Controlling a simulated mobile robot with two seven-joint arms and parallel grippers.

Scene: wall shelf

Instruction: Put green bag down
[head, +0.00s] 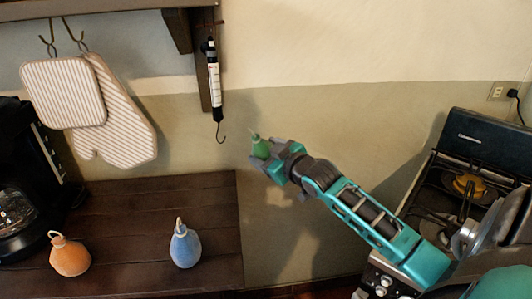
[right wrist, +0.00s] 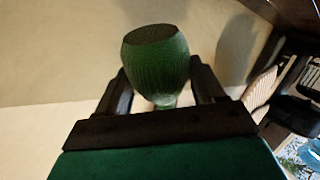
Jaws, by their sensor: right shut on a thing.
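The green bag (head: 259,147) is small and has a narrow tip with a loop at its top. My right gripper (head: 267,160) is shut on it and holds it in the air, to the right of the dark wooden counter's edge and in front of the wall. In the right wrist view the green bag (right wrist: 157,62) sits between the two dark fingers (right wrist: 160,88), its wide end away from the palm. My left gripper is not in view.
The dark wooden counter (head: 140,215) bears an orange bag (head: 70,255) and a blue bag (head: 185,246), with bare room around them. A coffee maker (head: 22,190) stands at its left. A hanging scale (head: 214,85), pot holder (head: 62,93) and mitt (head: 125,125) hang above. A stove (head: 475,165) is right.

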